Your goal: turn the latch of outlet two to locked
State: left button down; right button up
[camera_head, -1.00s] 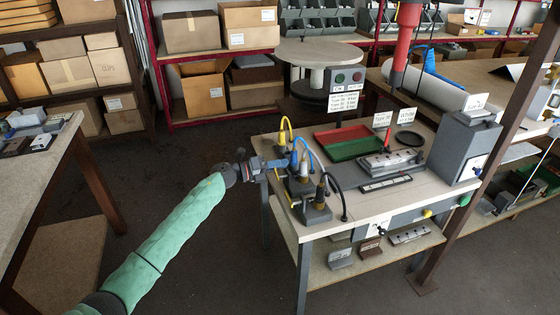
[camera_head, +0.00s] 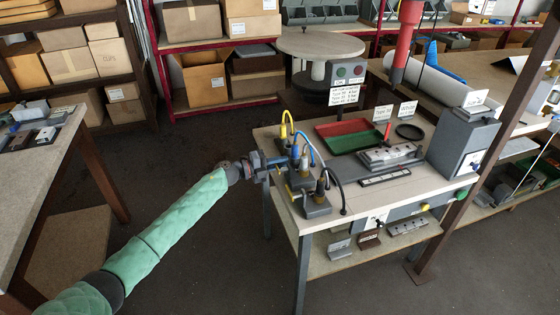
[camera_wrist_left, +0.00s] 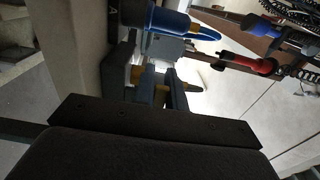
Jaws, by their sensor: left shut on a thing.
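A row of outlets with plugs stands at the left end of the workbench (camera_head: 350,205). The plugs carry a yellow cable (camera_head: 285,120), a blue cable (camera_head: 318,152) and a black cable (camera_head: 336,186). The middle one, with the blue cable, appears to be outlet two; its blue plug (camera_wrist_left: 168,20) shows at the top of the left wrist view. My left gripper (camera_head: 277,162) reaches in from the left, against this row. It is shut on a small part there, apparently the latch of outlet two, mostly hidden by the fingers. Its angle is unclear. My right gripper is not in view.
A red and green tray (camera_head: 350,137), a grey fixture (camera_head: 390,156) and a black ring (camera_head: 409,131) lie farther right on the bench. A signal box (camera_head: 348,73) stands behind. A grey cabinet (camera_head: 462,145) is at the right. The floor left of the bench is clear.

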pick_arm(q)
jog(key=shift+w+a, duration=0.1)
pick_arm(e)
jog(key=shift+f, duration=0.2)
pick_arm(q)
jog(key=c, duration=1.4)
grip_release()
jog(key=shift+c, duration=0.2)
